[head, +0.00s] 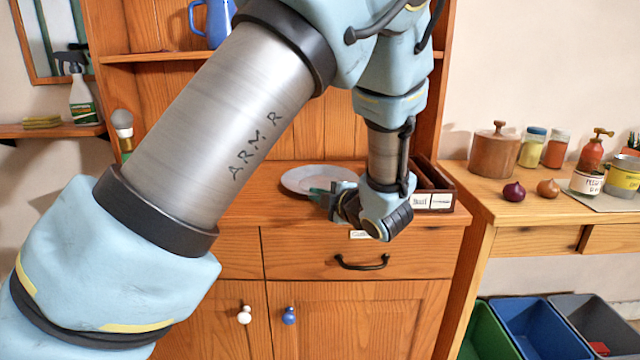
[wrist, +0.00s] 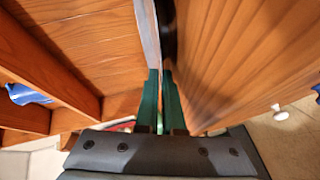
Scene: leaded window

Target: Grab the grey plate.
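The grey plate (head: 303,178) lies near the front of the wooden dresser's counter, with its front right part hidden by my gripper. In the wrist view the plate (wrist: 148,32) shows nearly edge-on as a pale strip running down to the fingertips. My gripper (head: 328,196) is at the plate's front rim. Its green fingers (wrist: 160,88) are close together with the rim between them, so it looks shut on the plate. A dark gap shows between the plate and the counter in the wrist view. Whether the plate is fully clear of the counter cannot be told.
A dark wooden box with labels (head: 434,201) stands on the counter just right of my gripper. A blue jug (head: 213,22) is on the shelf above. The side table holds a wooden canister (head: 495,155), jars and onions. Coloured bins (head: 548,325) stand below it.

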